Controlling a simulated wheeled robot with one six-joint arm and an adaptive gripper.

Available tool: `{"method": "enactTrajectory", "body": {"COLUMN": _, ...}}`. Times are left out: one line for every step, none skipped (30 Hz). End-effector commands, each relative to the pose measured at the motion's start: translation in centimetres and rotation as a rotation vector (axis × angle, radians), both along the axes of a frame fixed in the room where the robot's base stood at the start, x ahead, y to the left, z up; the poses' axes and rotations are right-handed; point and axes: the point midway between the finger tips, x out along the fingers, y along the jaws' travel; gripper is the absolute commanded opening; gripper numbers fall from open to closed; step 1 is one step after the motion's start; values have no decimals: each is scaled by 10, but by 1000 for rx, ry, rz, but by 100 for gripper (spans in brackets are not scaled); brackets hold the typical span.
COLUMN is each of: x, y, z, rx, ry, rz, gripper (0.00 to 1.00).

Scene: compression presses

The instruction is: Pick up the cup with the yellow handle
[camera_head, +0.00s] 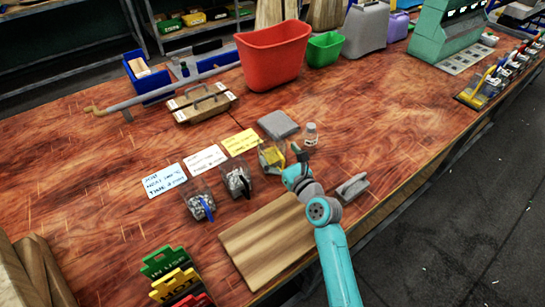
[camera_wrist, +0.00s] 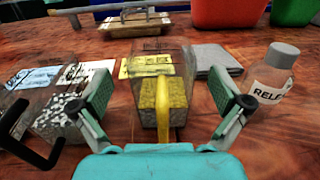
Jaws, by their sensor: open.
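The cup with the yellow handle (camera_wrist: 148,104) is a clear container with yellow contents, standing on the wooden table in the middle of the wrist view. Its yellow handle (camera_wrist: 163,108) faces me. My gripper (camera_wrist: 167,105) is open, with one finger on each side of the cup's near part; I cannot tell whether either finger touches it. In the head view the cup (camera_head: 270,157) is partly hidden behind my gripper (camera_head: 294,160). A cup with a black handle (camera_head: 237,180) and a cup with a blue handle (camera_head: 199,202) stand to its left.
A labelled bottle (camera_wrist: 268,84) stands close to the right finger. A grey folded cloth (camera_head: 278,124) and written cards (camera_head: 240,143) lie behind the cups. A wooden board (camera_head: 262,240) lies in front. A red bin (camera_head: 272,55) stands farther back.

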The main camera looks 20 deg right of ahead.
Motion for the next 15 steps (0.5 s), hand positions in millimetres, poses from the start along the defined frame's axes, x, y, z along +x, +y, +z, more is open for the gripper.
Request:
{"method": "enactTrajectory", "body": {"x": 8, "y": 1, "z": 2, "rx": 0, "ry": -1, "rz": 1, "gripper": 100}}
{"method": "enactTrajectory", "body": {"x": 12, "y": 1, "z": 3, "rx": 0, "ry": -2, "rz": 1, "gripper": 100}}
{"method": "enactTrajectory", "body": {"x": 17, "y": 2, "z": 3, "rx": 1, "ry": -1, "rz": 2, "gripper": 100}}
{"method": "enactTrajectory", "body": {"x": 21, "y": 3, "z": 2, "rx": 1, "ry": 0, "rz": 2, "gripper": 100}}
{"method": "enactTrajectory", "body": {"x": 24, "y": 4, "z": 3, "rx": 0, "ry": -1, "rz": 1, "gripper": 100}}
{"method": "enactTrajectory", "body": {"x": 28, "y": 5, "z": 2, "rx": 0, "ry": -1, "rz": 1, "gripper": 100}}
{"method": "enactTrajectory", "body": {"x": 30, "y": 5, "z": 2, "rx": 0, "ry": 0, "rz": 1, "gripper": 100}}
{"method": "enactTrajectory", "body": {"x": 31, "y": 5, "z": 2, "rx": 0, "ry": 1, "rz": 0, "gripper": 100}}
{"method": "enactTrajectory", "body": {"x": 33, "y": 5, "z": 2, "rx": 0, "ry": 0, "rz": 0, "gripper": 100}}
{"method": "enactTrajectory", "body": {"x": 33, "y": 6, "z": 2, "rx": 0, "ry": 0, "rz": 0, "gripper": 100}}
{"method": "enactTrajectory", "body": {"x": 34, "y": 6, "z": 2, "rx": 0, "ry": 0, "rz": 0, "gripper": 100}}
{"method": "enactTrajectory", "body": {"x": 34, "y": 6, "z": 2, "rx": 0, "ry": 0, "rz": 0, "gripper": 100}}
{"method": "enactTrajectory", "body": {"x": 34, "y": 6, "z": 2, "rx": 0, "ry": 0, "rz": 0, "gripper": 100}}
{"method": "enactTrajectory", "body": {"x": 34, "y": 6, "z": 2, "rx": 0, "ry": 0, "rz": 0, "gripper": 100}}
{"method": "enactTrajectory", "body": {"x": 33, "y": 6, "z": 2, "rx": 0, "ry": 0, "rz": 0, "gripper": 100}}
